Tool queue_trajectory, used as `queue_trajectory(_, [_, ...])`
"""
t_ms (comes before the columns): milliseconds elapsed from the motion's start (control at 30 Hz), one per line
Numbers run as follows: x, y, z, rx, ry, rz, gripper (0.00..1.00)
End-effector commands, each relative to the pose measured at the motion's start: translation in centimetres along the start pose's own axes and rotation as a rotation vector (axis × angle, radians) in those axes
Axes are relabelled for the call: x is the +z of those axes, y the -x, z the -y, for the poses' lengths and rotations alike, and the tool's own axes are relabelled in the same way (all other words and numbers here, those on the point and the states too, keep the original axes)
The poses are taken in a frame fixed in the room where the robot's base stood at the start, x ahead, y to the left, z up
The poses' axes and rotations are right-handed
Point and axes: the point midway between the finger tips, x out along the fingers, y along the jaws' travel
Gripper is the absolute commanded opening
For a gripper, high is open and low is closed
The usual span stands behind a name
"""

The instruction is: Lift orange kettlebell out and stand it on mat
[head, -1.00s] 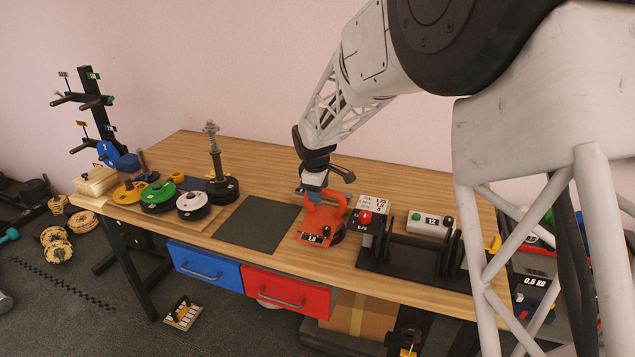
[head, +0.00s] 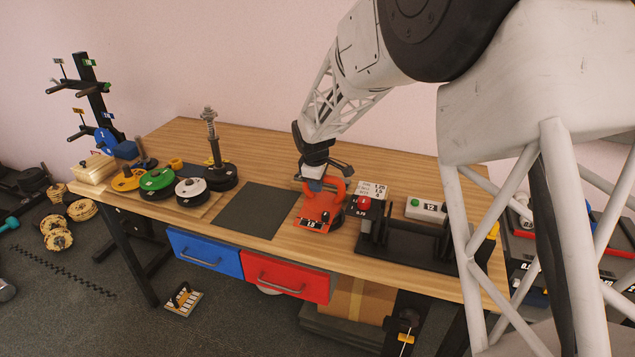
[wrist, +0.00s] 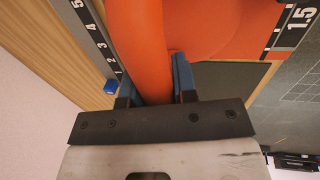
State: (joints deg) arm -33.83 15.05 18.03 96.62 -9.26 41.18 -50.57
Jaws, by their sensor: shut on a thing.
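The orange kettlebell (head: 334,191) is at the middle of the wooden table, just right of the dark mat. My gripper (head: 316,184) reaches down onto its handle from above. In the wrist view the blue fingertips of my gripper (wrist: 158,80) are shut on the orange handle (wrist: 138,35). A flat orange part with a "1.5" label (wrist: 300,18) shows beyond it. The dark mat (head: 252,211) lies flat and bare. I cannot tell whether the kettlebell's underside touches the table.
A black rack (head: 410,246) and a small box with a red button (head: 363,204) stand close on the right. Left of the mat are a white weight plate (head: 190,187), a green one (head: 157,180) and a spring post (head: 213,140). The table behind is clear.

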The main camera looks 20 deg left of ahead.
Motion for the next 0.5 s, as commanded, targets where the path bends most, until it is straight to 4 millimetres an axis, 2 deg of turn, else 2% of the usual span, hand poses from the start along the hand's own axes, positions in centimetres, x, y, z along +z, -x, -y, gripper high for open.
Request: queue_trajectory(500, [-0.09,0.38,-0.18,0.003,-0.003,-0.001,0.0])
